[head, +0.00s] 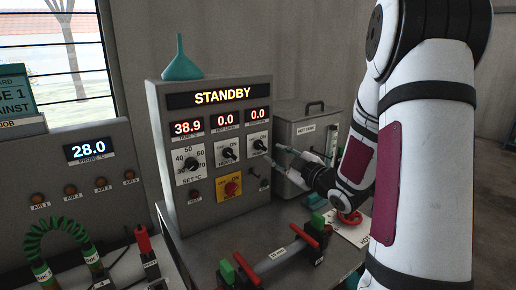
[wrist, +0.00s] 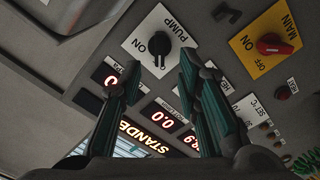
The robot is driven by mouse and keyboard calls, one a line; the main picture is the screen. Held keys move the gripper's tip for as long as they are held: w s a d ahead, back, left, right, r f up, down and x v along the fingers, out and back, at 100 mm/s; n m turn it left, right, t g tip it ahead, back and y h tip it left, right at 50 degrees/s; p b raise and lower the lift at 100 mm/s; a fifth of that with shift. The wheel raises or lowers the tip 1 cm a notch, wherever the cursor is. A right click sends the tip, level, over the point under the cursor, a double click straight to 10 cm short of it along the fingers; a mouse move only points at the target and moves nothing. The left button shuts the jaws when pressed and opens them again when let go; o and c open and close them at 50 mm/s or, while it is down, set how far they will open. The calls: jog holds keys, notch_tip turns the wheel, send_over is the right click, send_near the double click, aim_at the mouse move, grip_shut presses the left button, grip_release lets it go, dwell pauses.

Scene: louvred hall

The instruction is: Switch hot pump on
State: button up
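The control panel (head: 160,130) shows STANDBY in the head view. Its right-hand black knob (head: 257,145) sits on a white plate under the right 0.0 display. In the wrist view, this black knob (wrist: 160,45) is on a white plate marked PUMP and ON; the word HOT is not readable there. The knob's exact setting is hard to tell. My gripper (head: 278,157) is just right of and in front of this plate. In the wrist view my gripper (wrist: 161,62) is open, its teal fingers apart on either side of the knob, with nothing clearly held.
A red main switch (head: 232,188) on a yellow plate and another black knob (head: 227,153) are close by. A grey tank (head: 307,132) stands right of the panel. A pipe with green and red fittings (head: 280,253) lies in front. A teal funnel (head: 181,66) sits on top.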

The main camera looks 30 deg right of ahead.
aim_at(263, 147)
jog(key=shift+w+a+b, duration=0.1)
jog(key=shift+w+b, duration=1)
jog(key=shift+w, duration=2.55)
jog(key=shift+c, duration=0.2)
grip_shut()
